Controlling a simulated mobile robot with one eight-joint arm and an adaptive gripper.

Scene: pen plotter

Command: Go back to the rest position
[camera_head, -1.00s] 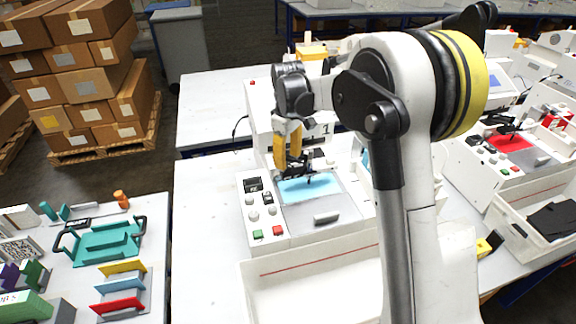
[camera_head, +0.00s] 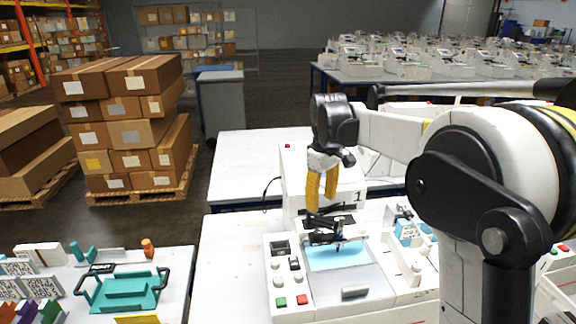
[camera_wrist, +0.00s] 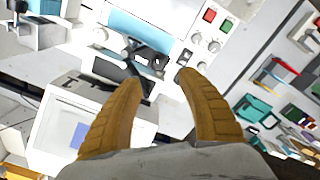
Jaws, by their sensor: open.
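My gripper (camera_head: 321,190) hangs with its yellow fingers pointing down, above and behind the nearest pen plotter in the head view. The fingers stand apart with nothing between them, and the wrist view also shows the open gripper (camera_wrist: 158,82) empty. The pen plotter (camera_head: 330,296) has a light blue sheet (camera_head: 338,255) under its black pen carriage (camera_head: 326,232). Its front carries knobs and a green and a red button. The sheet also shows in the wrist view (camera_wrist: 150,30). My arm hides part of the right side.
A teal tray (camera_head: 125,290) with black handles lies on the left table. Another white table (camera_head: 245,170) stands behind the plotter's table. More plotters fill tables at the back right.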

